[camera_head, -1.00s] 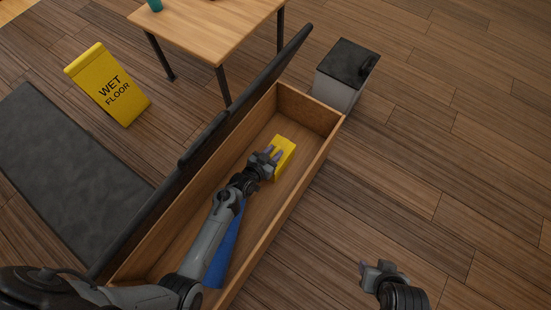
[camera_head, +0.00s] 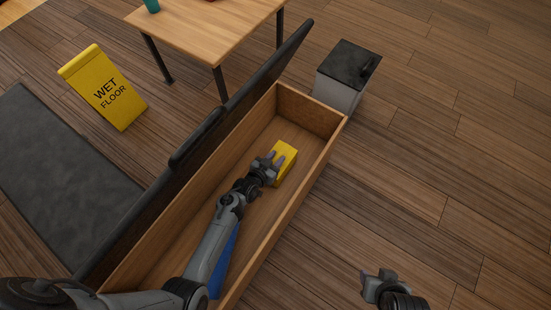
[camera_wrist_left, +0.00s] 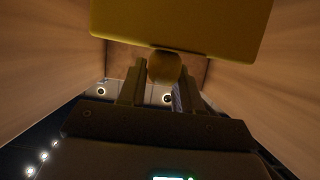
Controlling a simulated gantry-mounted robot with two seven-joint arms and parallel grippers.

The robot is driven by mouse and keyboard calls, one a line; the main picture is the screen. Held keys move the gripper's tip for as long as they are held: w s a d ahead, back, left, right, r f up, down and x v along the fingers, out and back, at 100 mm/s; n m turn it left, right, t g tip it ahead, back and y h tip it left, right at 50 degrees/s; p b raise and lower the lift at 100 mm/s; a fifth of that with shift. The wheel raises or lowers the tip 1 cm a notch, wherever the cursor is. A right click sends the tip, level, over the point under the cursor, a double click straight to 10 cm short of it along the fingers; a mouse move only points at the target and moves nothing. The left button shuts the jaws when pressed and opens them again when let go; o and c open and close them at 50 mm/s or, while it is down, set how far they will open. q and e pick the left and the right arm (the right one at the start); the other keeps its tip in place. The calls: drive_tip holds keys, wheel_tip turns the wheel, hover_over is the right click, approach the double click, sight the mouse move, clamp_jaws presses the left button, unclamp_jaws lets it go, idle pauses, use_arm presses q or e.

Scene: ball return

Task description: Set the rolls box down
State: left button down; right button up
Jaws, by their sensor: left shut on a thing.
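The yellow rolls box (camera_head: 286,160) is inside a long open wooden chest (camera_head: 312,108), toward its far end. My left gripper (camera_head: 272,165) reaches down into the chest and is shut on the rolls box. In the left wrist view the yellow box (camera_wrist_left: 180,25) fills the top, and a rounded yellow knob (camera_wrist_left: 164,67) sits between the fingers. Whether the box touches the chest floor is hidden. My right gripper (camera_head: 380,280) is outside the chest at the lower right, and its finger gap is unclear.
The chest's dark lid (camera_head: 205,140) stands raised along its left side. A blue thing (camera_head: 223,265) lies in the chest beneath my left arm. A grey bin (camera_head: 340,85) stands past the far end. A wooden table (camera_head: 205,30) and wet-floor sign (camera_head: 105,88) stand left.

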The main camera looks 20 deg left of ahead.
use_arm(q)
drive_tip(key=shift+f, duration=0.1)
drive_tip(key=c, duration=0.8)
unclamp_jaws()
drive_tip(key=s+a+r+g+y+p, duration=0.1)
drive_tip(key=s+r+g+p, duration=0.1)
drive_tip(key=s+r, duration=0.5)
drive_tip(key=s+a+r+g+p, duration=0.2)
drive_tip(key=s+r+g, duration=0.2)
drive_tip(key=s+r, duration=0.4)
drive_tip(key=s+a+r+g+y+p, duration=0.1)
drive_tip(key=s+a+r+g+p, duration=0.1)
drive_tip(key=s+r, duration=0.6)
drive_tip(key=shift+s+r+g+y+p, duration=0.15)
drive_tip(key=shift+s+g+p, duration=0.25)
drive_tip(key=shift+s, duration=1)
drive_tip(key=shift+s+g+y+p, duration=0.2)
drive_tip(key=shift+s+g, duration=0.3)
drive_tip(key=shift+s, duration=0.9)
drive_tip(key=shift+s+a, duration=0.1)
